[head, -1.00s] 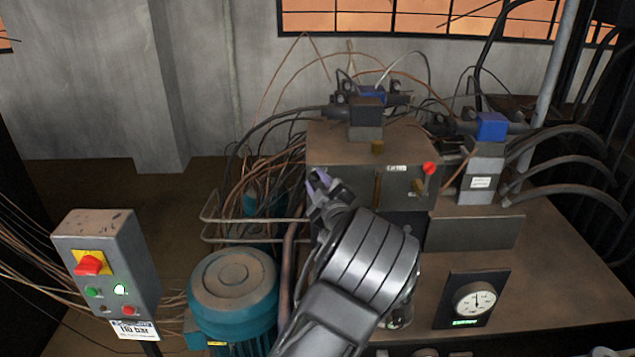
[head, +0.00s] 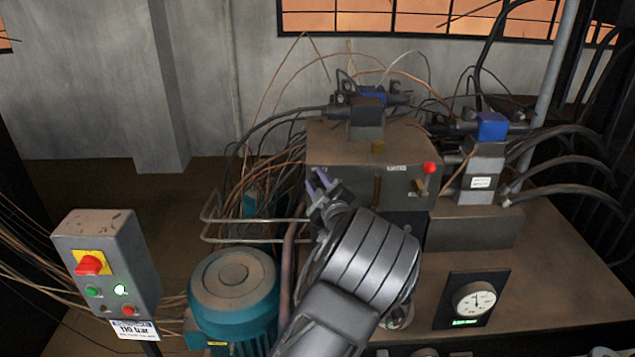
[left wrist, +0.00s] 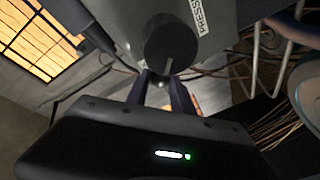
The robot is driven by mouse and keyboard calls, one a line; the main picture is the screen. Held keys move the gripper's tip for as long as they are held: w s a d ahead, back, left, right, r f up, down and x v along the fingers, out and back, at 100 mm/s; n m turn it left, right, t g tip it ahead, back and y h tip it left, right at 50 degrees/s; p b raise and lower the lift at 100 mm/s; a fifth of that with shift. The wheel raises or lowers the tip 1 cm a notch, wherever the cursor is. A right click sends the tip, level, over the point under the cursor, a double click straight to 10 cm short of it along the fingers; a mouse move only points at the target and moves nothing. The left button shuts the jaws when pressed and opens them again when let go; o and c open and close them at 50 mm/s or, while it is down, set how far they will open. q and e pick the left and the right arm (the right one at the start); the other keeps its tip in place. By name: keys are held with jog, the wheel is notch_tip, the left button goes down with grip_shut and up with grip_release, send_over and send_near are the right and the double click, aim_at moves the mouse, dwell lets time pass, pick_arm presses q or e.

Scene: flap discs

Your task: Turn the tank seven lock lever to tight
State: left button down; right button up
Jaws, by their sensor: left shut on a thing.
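My left gripper (head: 319,183) is at the left side of a brown metal block (head: 340,160). In the left wrist view its two fingers (left wrist: 165,82) reach up to a dark round knob (left wrist: 172,42) with a pale bar across its face, and they are shut on it. How much of the knob lies between the fingertips is hard to see. A white label beginning "PRESS" (left wrist: 200,15) is beside the knob. No tank seven marking is readable. My right gripper is not in view.
A red ball-ended lever (head: 429,168) and a brass lever (head: 377,190) are on the block's front. A gauge (head: 474,300) stands at right, a teal motor (head: 234,290) at front left, and a control box (head: 105,260) farther left. Cables and pipes crowd around the block.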

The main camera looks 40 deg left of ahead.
pick_arm(q)
jog(key=shift+r+m, duration=0.1)
jog(key=shift+m, duration=0.2)
jog(key=d+m, duration=0.1)
jog(key=m, duration=0.1)
jog(key=w+d+r+m+t+b, duration=0.1)
jog(key=m, duration=0.2)
jog(key=w+r+m+t+b, duration=0.1)
jog(key=m, duration=0.2)
jog(key=shift+w+d+y, duration=0.1)
jog(key=shift+d+y, duration=0.3)
jog(key=shift+w+d+r+m+t+h+b, duration=0.1)
jog(key=shift+w+d+m+t+b, duration=0.2)
jog(key=shift+m, duration=0.55)
jog(key=shift+w+d+r+m+t+h+p, duration=0.1)
jog(key=shift+d+m+t, duration=0.15)
jog(key=shift+m+t, duration=0.4)
jog(key=shift+w+d+r+m+t+h+b, duration=0.1)
jog(key=shift+w+d+m+t+b, duration=0.15)
jog(key=shift+m, duration=0.75)
jog(key=c, duration=1.1)
grip_release()
jog(key=shift+s+d+f, duration=0.1)
